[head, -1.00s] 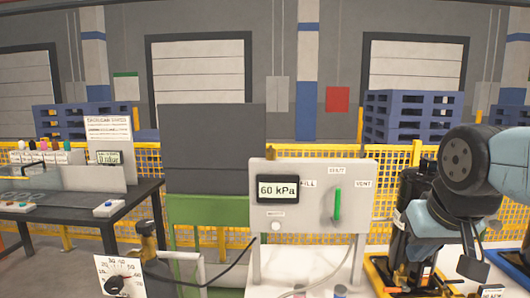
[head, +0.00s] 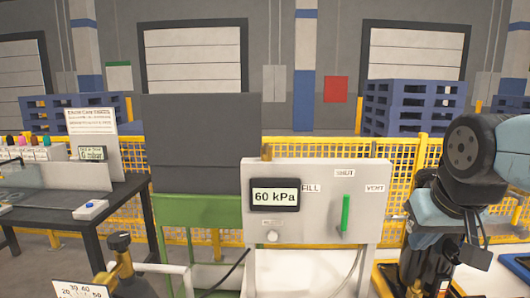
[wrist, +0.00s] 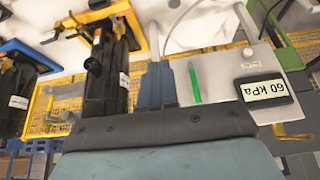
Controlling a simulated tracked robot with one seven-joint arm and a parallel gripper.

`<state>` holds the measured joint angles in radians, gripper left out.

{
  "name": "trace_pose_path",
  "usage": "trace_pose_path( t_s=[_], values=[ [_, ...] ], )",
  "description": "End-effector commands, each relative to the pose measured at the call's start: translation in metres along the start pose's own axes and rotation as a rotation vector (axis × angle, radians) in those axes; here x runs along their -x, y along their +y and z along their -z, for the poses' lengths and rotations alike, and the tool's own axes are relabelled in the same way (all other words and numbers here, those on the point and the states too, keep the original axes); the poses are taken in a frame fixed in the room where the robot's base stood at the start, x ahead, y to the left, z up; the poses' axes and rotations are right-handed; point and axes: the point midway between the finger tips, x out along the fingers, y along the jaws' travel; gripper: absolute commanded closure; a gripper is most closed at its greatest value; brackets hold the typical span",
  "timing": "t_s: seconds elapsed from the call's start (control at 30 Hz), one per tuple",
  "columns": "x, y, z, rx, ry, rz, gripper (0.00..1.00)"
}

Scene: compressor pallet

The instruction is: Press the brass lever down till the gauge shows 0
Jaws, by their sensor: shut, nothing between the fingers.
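The gauge (head: 275,195) on the light grey panel (head: 312,235) reads 60 kPa. It shows upside down in the wrist view (wrist: 264,90). A small brass piece (head: 267,152) stands at the panel's top left edge; a brass-coloured arm also sticks out past that edge in the wrist view (wrist: 293,134). I cannot tell for sure that this is the lever. A green handle (head: 345,213) stands upright on the panel below the SHUT label. My gripper (wrist: 156,68) is shut and empty. It appears beside the panel, apart from the gauge and brass piece.
A dark bench (head: 120,205) is at left. Black compressor units (wrist: 115,65) stand near my gripper. Yellow mesh fencing (head: 405,160) runs behind.

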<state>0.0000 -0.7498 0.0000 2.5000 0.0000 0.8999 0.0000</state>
Motion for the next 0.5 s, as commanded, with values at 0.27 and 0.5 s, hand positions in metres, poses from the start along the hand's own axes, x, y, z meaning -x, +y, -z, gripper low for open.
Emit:
trace_pose_path(
  t_s=[0.27,0.5],
  values=[
    [0.000,0.000,0.000,0.000,0.000,0.000,1.00],
    [0.007,-0.007,0.017,0.015,-0.023,0.002,1.00]
  ],
)
